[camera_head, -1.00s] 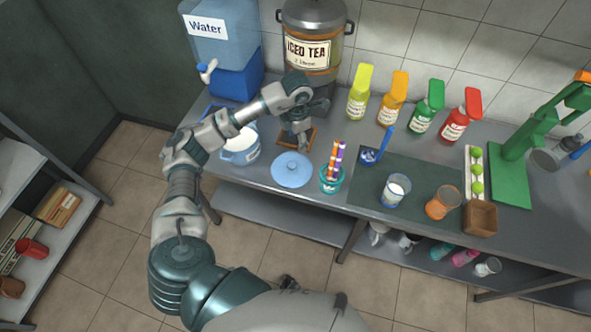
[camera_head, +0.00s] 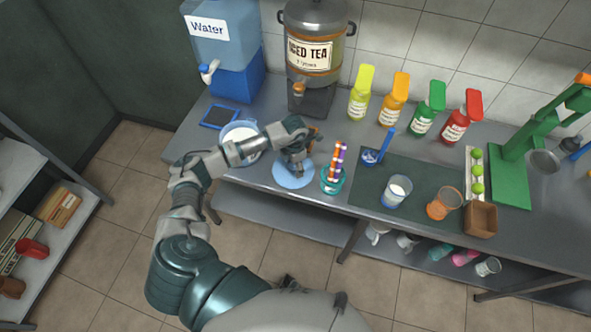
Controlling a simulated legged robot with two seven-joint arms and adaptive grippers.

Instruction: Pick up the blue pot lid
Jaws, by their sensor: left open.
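The blue pot lid (camera_head: 293,179) is a flat, round, light blue disc lying on the counter near its front edge, left of the teal cup. My left gripper (camera_head: 297,170) points down over the lid's middle and is open. It hides the knob and the back part of the lid. I cannot tell whether the fingers touch the knob. A blue pot (camera_head: 232,131) with white contents stands to the left, partly behind my forearm.
A teal cup with striped straws (camera_head: 331,184) stands close to the lid's right. An iced tea dispenser (camera_head: 311,54) and a water dispenser (camera_head: 236,83) stand behind. Several syrup bottles line the wall. A dark mat (camera_head: 372,195) holds a glass and jug at right.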

